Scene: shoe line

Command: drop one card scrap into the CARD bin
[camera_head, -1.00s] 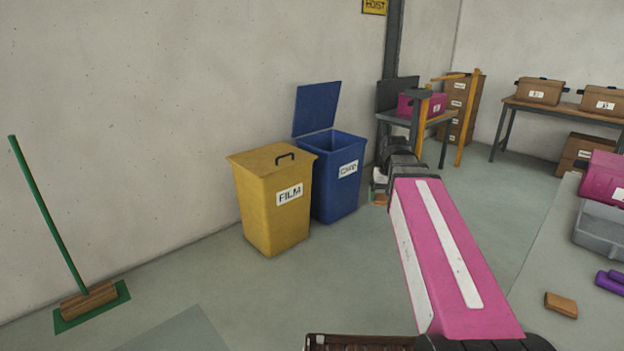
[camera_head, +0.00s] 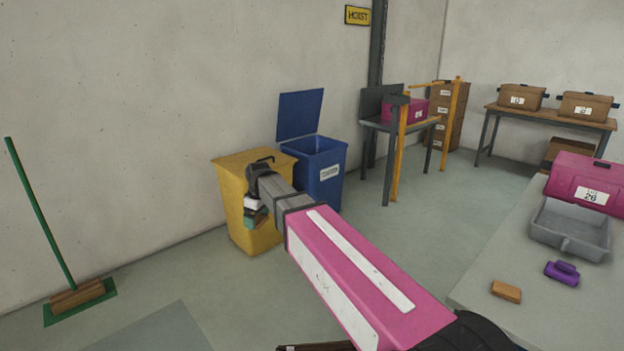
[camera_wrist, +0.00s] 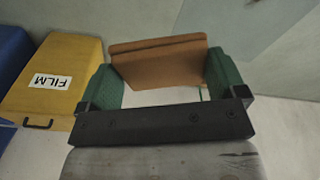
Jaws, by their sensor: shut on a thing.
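The CARD bin is the blue bin (camera_head: 328,190) by the wall; its lid stands open against the wall and its label is too blurred to read in the head view now. My gripper (camera_head: 255,218) is in front of the yellow FILM bin (camera_head: 232,205), left of the blue bin. In the wrist view my gripper (camera_wrist: 163,70) is shut on a brown card scrap (camera_wrist: 158,62), held between its green fingers. The yellow bin (camera_wrist: 58,60) and part of the blue bin (camera_wrist: 12,50) show at the left there.
The yellow bin's lid is shut, with a handle on top. A green broom (camera_head: 45,220) leans at the left. A desk with a pink box (camera_head: 400,108) stands right of the bins. A grey bench (camera_head: 550,300) with a tray is at the right. Open floor lies between.

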